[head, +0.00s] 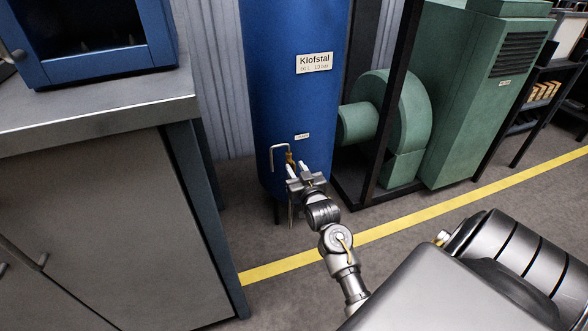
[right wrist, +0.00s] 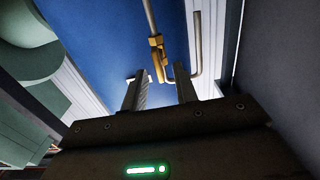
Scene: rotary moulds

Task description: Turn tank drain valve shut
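The blue tank (head: 290,85) stands upright with a "Klofstal" label. Low on its front is a small brass drain valve (head: 290,159) with a bent silver tube beside it. My right gripper (head: 292,171) is at the valve, its fingers pointing toward it and partly covering it. In the right wrist view the brass valve (right wrist: 157,55) lies just beyond and between the fingertips of the right gripper (right wrist: 161,76). Its fingers are apart, with a gap around the valve's lower end; I cannot tell if either touches. The valve's handle position is hard to make out. My left gripper is out of view.
A grey workbench cabinet (head: 115,225) stands left of the tank. A green blower (head: 395,120) and dark frame stand close on the right. A yellow floor line (head: 440,206) crosses in front. The grey floor before the tank is clear apart from my arm.

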